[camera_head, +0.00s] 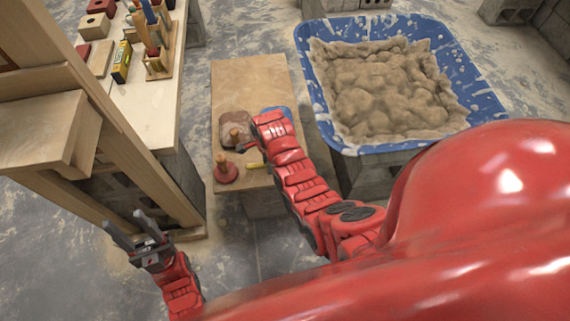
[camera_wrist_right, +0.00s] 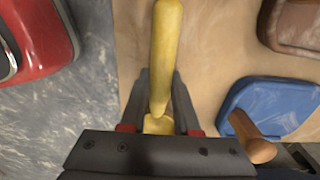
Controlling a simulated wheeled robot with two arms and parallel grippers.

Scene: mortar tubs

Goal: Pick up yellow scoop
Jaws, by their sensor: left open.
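The yellow scoop (camera_head: 257,166) shows as a small yellow piece at the edge of the low wooden board in the head view. In the right wrist view its yellow handle (camera_wrist_right: 165,45) runs up the middle, between the two fingers of my right gripper (camera_wrist_right: 161,88). I cannot tell whether the fingers press on it. In the head view the right gripper is over the board beside the scoop, partly hidden by its own arm. My left gripper (camera_head: 130,230) is open and empty at the lower left, beside the wooden frame, away from the scoop.
On the low board (camera_head: 245,80) are a brown tool (camera_head: 230,122), a red round tool (camera_head: 226,175) and a blue tool (camera_wrist_right: 275,100) with a wooden handle. A blue tub (camera_head: 312,75) of mortar stands right. A workbench (camera_head: 150,105) with tools is left. The board's far part is clear.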

